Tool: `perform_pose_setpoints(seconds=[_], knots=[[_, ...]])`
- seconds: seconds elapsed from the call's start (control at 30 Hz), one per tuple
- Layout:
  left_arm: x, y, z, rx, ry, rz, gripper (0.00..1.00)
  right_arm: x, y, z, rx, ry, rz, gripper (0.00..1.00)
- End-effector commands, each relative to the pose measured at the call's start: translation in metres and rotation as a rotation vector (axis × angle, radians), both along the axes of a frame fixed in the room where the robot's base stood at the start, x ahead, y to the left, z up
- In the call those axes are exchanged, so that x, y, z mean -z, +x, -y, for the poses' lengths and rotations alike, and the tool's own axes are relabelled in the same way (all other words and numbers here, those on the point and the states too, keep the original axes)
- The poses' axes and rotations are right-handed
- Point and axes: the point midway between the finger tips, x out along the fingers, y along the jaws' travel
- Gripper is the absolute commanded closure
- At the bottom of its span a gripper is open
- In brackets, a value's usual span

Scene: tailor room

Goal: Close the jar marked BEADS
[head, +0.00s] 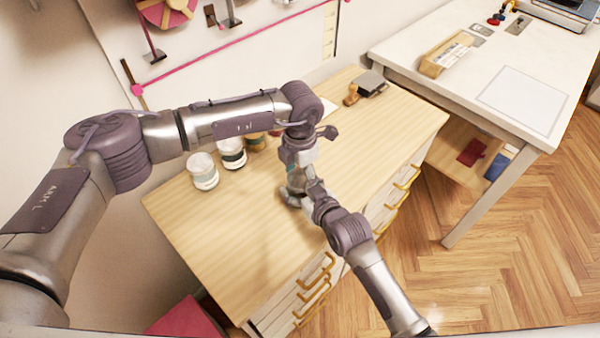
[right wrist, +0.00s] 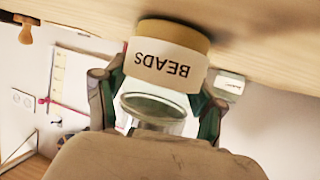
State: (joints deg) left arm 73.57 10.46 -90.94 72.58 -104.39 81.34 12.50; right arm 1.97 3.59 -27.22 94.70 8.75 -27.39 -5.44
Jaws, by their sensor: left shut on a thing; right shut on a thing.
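The jar marked BEADS (right wrist: 168,67) is seen upside down in the right wrist view. It is clear glass with a white label and tan contents at the end by the wooden top. My right gripper (right wrist: 158,100) is shut on it, one finger on each side. In the head view the right gripper (head: 290,198) comes in from the lower right, over the dresser. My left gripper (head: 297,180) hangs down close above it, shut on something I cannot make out. No lid can be told apart, and a brownish rounded surface (right wrist: 150,158) hides part of the near side.
The wooden dresser top (head: 215,240) is clear at the front left. Other jars (head: 203,171) stand behind, partly hidden by my left arm. A dark object and a wooden-handled piece (head: 351,95) lie at the back. A white table (head: 450,85) stands to the right.

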Motion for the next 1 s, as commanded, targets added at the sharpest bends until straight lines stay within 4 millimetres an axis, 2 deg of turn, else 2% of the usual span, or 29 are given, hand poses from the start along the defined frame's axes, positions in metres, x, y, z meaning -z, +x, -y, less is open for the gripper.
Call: perform_pose_setpoints(seconds=[0.2, 0.4, 0.57, 0.6, 0.7, 0.73, 0.77, 1.0], knots=[[0.0004, 0.0006, -0.0009, 0.493, 0.004, 0.002, 0.76, 0.0006, 0.0001, 0.0007, 0.001, -0.002, 0.0, 1.0], [0.0006, 0.0006, -0.0005, 0.857, 0.002, 0.003, 0.76, 0.0006, 0.0001, 0.0007, 0.001, -0.002, 0.0, 1.0], [0.0007, 0.0005, -0.0004, 0.855, 0.002, 0.003, 0.76, 0.0006, 0.0, 0.0008, 0.001, -0.002, 0.0, 1.0], [0.0007, 0.0005, -0.0004, 0.854, 0.002, 0.003, 0.28, 0.0006, 0.0, 0.0008, 0.001, -0.002, 0.0, 1.0], [0.0007, 0.0005, -0.0004, 0.853, 0.002, 0.003, 0.11, 0.0006, 0.0, 0.0007, 0.001, -0.002, 0.0, 1.0], [0.0007, 0.0004, -0.0003, 0.853, 0.002, 0.003, 0.06, 0.0006, 0.0, 0.0007, 0.001, -0.002, 0.0, 1.0], [0.0007, 0.0004, -0.0003, 0.853, 0.002, 0.002, 0.05, 0.0006, 0.0, 0.0007, 0.001, -0.002, 0.0, 1.0], [0.0007, 0.0002, -0.0001, 0.852, 0.001, 0.003, 0.05, 0.0006, 0.0001, 0.0007, 0.001, -0.002, 0.0, 1.0]])
